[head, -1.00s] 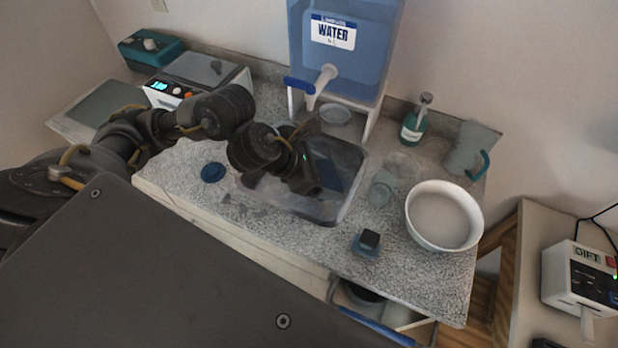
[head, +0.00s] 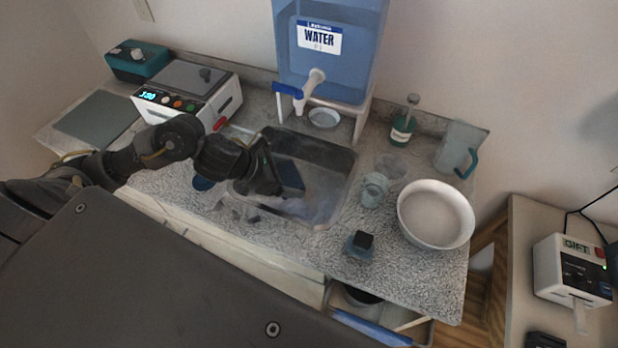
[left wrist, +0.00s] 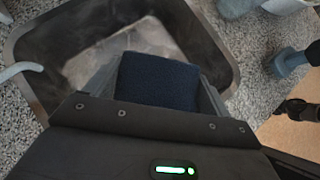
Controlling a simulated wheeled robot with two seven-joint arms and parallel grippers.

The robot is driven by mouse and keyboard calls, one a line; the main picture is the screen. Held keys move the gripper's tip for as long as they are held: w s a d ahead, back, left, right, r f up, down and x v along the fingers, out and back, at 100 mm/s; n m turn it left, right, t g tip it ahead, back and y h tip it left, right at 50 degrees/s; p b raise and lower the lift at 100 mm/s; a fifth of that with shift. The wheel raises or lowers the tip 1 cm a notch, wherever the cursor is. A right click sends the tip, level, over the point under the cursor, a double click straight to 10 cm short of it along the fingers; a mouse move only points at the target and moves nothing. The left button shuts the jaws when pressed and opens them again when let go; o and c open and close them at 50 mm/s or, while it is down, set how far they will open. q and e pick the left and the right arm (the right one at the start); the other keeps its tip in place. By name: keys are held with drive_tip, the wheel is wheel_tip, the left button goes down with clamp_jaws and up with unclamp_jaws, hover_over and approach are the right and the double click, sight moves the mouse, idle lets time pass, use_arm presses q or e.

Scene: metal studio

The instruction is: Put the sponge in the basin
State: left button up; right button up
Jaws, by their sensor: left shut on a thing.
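A dark blue sponge (left wrist: 155,80) sits between the fingers of my left gripper (left wrist: 155,68) in the left wrist view. In the head view my left gripper (head: 272,182) is over the left part of the metal basin (head: 338,172) sunk in the counter, shut on the sponge (head: 289,174). The basin's rim (left wrist: 225,50) and pale floor also show around the sponge in the left wrist view. The sponge is within the basin's outline; I cannot tell whether it touches the floor. The gripper hides part of the basin's left side. My right gripper is not in view.
A water dispenser (head: 330,55) stands behind the basin. A white bowl (head: 436,214), a glass (head: 373,190), a soap bottle (head: 403,127), a pitcher (head: 458,147) and a small black-topped item (head: 361,244) stand to the right. A blue disc (head: 203,183) lies left.

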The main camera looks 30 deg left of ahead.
use_arm(q)
drive_tip(key=w+f+b, duration=0.1)
drive_tip(key=w+f, duration=0.1)
drive_tip(key=w, duration=0.1)
drive_tip(key=w+d+f+b, duration=0.1)
drive_tip(key=w+f, duration=0.1)
drive_tip(key=w+d+f+b, duration=0.1)
drive_tip(key=w+f+b, duration=0.1)
drive_tip(key=w+f, duration=0.1)
drive_tip(key=shift+w, duration=0.3)
drive_tip(key=shift+w+f, duration=0.25)
drive_tip(key=shift+w, duration=0.2)
drive_tip(key=shift+w+f+b, duration=0.15)
drive_tip(key=shift+f+b, duration=0.2)
drive_tip(key=shift+b, duration=0.15)
drive_tip(key=f+b, duration=0.1)
drive_tip(key=f, duration=0.1)
drive_tip(key=shift+w+d+f+b, duration=0.15)
drive_tip(key=shift+w+f+b, duration=0.05)
drive_tip(key=shift+f+b, duration=0.2)
drive_tip(key=shift+f, duration=0.35)
drive_tip(key=shift+r, duration=0.1)
